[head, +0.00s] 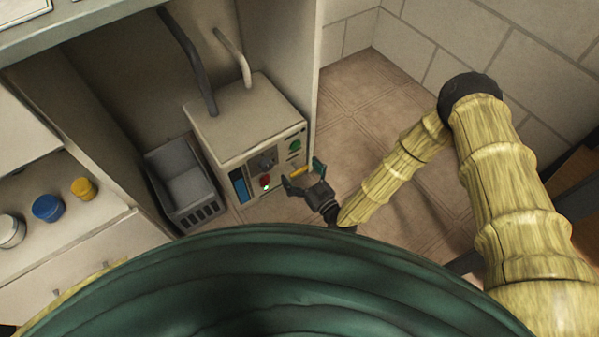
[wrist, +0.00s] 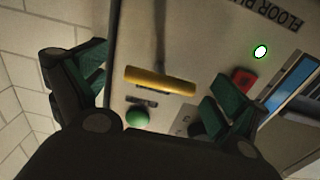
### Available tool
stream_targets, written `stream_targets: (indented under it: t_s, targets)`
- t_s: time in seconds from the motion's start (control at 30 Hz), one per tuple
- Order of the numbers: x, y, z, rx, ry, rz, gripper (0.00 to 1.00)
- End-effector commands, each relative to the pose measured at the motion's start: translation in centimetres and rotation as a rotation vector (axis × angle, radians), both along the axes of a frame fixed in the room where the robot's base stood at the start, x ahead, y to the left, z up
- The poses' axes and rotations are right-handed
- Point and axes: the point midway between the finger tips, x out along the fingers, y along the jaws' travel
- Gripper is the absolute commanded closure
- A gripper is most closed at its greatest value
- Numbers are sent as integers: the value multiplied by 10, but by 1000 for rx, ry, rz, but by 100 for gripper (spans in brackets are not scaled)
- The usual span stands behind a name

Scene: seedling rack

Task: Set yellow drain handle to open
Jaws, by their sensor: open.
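The yellow drain handle (wrist: 160,81) is a short bar on the front panel of a pale box-shaped unit (head: 232,128). In the wrist view it lies nearly crosswise, tilted slightly, between my open fingers and a little beyond them. In the head view the yellow handle (head: 301,172) shows just above my gripper (head: 303,177), at the panel's lower right. In the wrist view my gripper (wrist: 152,92) has its green-padded fingers spread, one on each side of the handle, with no contact visible. My gripper holds nothing.
The panel also has a green knob (wrist: 137,118), a red button (wrist: 243,80), a lit white dot (wrist: 260,51) and a blue window (wrist: 291,84). A grey crate (head: 184,183) stands left of the unit. Tiled floor (head: 375,110) is clear to its right.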

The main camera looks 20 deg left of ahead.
Motion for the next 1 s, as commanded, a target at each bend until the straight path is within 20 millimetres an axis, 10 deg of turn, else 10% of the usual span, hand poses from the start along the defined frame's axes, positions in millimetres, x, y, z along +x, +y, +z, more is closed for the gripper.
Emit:
stream_targets:
  t_s: [0.37,0.73,1.0]
  targets:
    - [2,3,1,0,0,0,4]
    - [2,3,1,1,-1,0,71]
    - [-7,5,3,1,-1,18,71]
